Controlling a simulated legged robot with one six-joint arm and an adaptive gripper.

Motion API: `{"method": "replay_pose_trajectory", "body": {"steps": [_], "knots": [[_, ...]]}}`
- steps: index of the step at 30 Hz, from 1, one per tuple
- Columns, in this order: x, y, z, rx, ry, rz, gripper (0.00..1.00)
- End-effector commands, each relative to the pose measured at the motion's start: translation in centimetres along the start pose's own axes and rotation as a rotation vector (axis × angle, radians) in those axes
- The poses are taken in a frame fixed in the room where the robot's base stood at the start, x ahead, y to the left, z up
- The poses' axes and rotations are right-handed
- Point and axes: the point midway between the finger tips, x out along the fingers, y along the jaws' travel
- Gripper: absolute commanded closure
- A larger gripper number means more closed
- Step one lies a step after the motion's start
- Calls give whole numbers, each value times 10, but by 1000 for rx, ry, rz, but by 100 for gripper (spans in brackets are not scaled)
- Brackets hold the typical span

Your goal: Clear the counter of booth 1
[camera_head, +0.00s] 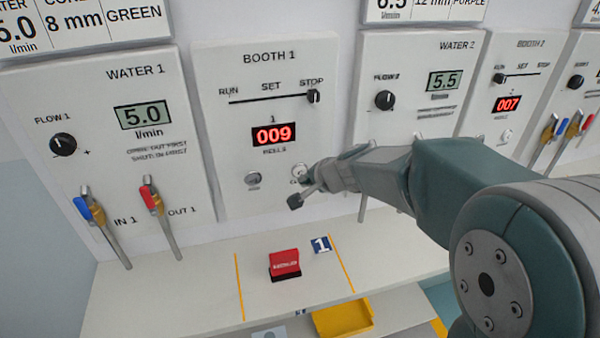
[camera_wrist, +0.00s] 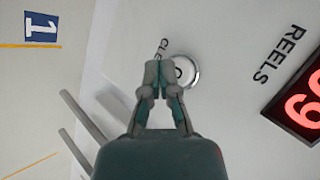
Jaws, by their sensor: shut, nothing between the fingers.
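The booth 1 panel (camera_head: 222,120) is a white upright board with a red counter display (camera_head: 273,135) reading 009. Part of that display (camera_wrist: 305,102) shows at the right of the wrist view. Below it are two round buttons, a left one (camera_head: 253,178) and a right one (camera_head: 299,171). In the wrist view the right button (camera_wrist: 188,72) is white with a metal ring, and its label, partly hidden, begins "CLE". My gripper (camera_head: 303,190) is shut and empty at this button; its tips (camera_wrist: 165,73) overlap the button's edge in the wrist view. I cannot tell whether they touch.
A slider knob (camera_head: 314,97) stands at STOP on booth 1. Water 1 valve handles (camera_head: 152,198) stick out at the left. A red block (camera_head: 284,263) and a blue "1" tag (camera_head: 322,245) are on the shelf (camera_head: 200,290) below. A yellow tray (camera_head: 343,319) sits lower.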

Motion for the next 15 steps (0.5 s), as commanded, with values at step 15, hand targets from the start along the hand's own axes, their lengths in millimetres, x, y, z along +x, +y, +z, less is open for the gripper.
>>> {"method": "replay_pose_trajectory", "body": {"steps": [15], "knots": [[4,-4,-4,-1,0,0,100]]}}
